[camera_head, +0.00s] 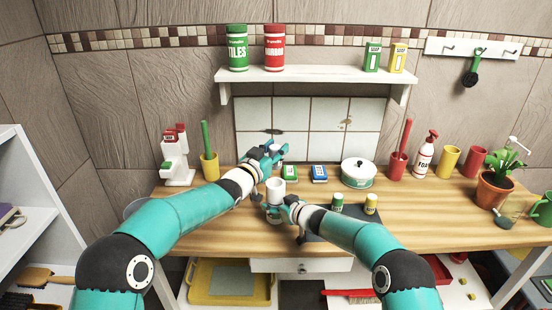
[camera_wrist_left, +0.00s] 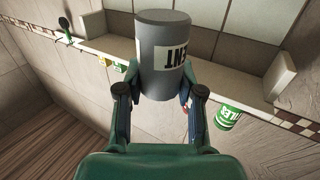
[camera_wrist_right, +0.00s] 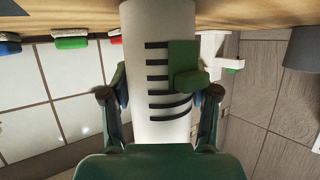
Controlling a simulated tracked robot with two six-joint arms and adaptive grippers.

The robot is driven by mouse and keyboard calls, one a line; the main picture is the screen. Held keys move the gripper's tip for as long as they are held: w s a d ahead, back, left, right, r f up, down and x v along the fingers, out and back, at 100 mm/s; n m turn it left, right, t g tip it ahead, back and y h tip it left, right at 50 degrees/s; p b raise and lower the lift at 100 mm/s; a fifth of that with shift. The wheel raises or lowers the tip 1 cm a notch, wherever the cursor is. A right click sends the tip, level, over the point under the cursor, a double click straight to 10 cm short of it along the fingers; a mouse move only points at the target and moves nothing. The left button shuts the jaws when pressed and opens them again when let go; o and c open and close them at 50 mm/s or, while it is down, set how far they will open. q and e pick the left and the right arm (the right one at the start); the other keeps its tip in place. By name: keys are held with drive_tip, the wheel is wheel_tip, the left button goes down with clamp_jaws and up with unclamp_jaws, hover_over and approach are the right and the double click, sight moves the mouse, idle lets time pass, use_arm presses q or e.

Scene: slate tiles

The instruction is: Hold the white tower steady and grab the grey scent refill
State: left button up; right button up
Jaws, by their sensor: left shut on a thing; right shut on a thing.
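The white tower (camera_head: 275,186) stands on the wooden counter in the middle of the head view. In the right wrist view the tower (camera_wrist_right: 155,80) fills the middle, with dark slots and a green part (camera_wrist_right: 187,65) on its side. My right gripper (camera_head: 282,207) is shut around it low down; its fingers (camera_wrist_right: 160,97) lie on both sides. The grey scent refill (camera_wrist_left: 163,55) is a cylinder with a white label and dark letters in the left wrist view. My left gripper (camera_wrist_left: 160,92) is shut on it. In the head view my left gripper (camera_head: 272,154) is above and behind the tower.
Green (camera_head: 337,202) and yellow (camera_head: 371,205) cylinders stand on a dark mat (camera_head: 325,226) to the right. Green (camera_head: 290,173) and blue (camera_head: 319,173) boxes and a white pot (camera_head: 357,181) are behind. A yellow cup (camera_head: 209,166) stands at left. A wall shelf (camera_head: 310,75) hangs above.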

drive_tip(key=o, duration=1.3)
